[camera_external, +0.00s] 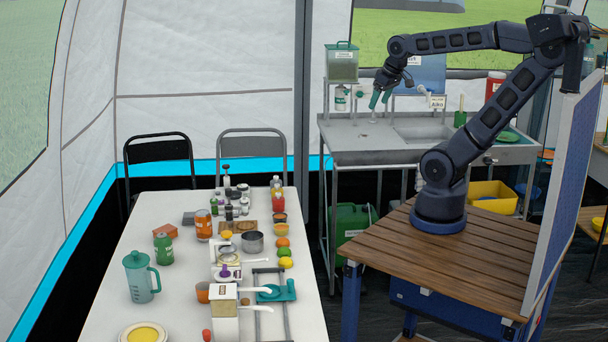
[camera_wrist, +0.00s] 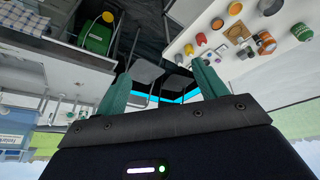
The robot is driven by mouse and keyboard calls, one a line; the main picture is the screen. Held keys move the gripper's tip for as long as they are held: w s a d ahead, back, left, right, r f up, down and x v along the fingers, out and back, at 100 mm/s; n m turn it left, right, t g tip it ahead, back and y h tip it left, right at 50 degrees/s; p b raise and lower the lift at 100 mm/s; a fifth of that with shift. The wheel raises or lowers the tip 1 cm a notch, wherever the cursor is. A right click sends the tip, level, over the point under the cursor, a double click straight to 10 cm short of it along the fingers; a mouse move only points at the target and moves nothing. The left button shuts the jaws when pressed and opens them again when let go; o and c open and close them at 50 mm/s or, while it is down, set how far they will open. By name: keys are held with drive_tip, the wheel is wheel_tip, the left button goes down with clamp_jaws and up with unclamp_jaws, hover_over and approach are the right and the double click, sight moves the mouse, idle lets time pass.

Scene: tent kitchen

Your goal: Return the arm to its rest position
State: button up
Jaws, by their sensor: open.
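My gripper (camera_external: 380,98) is at the end of my raised arm, over the left part of the metal sink unit (camera_external: 375,157) in the external view. Its two green fingers point down and stand apart with nothing between them. In the wrist view my gripper (camera_wrist: 160,90) is open and empty, with the dark floor and chairs seen between and beyond the fingers. My arm is bent, reaching up from its base on the wooden table (camera_external: 397,245) and then out to the left.
A white table (camera_external: 112,290) on the left holds several jars, fruits and a teal pitcher (camera_external: 140,277). A green-lidded dispenser (camera_external: 341,65) stands behind my gripper on the sink unit. A blue panel (camera_external: 563,190) rises right of my base.

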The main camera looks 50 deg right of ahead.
drive_tip(key=shift+s+d+f+m, duration=0.15)
drive_tip(key=shift+s, duration=0.25)
drive_tip(key=shift+s+d+f+m, duration=0.1)
drive_tip(key=shift+s+d+m, duration=0.05)
drive_tip(key=shift+s, duration=0.25)
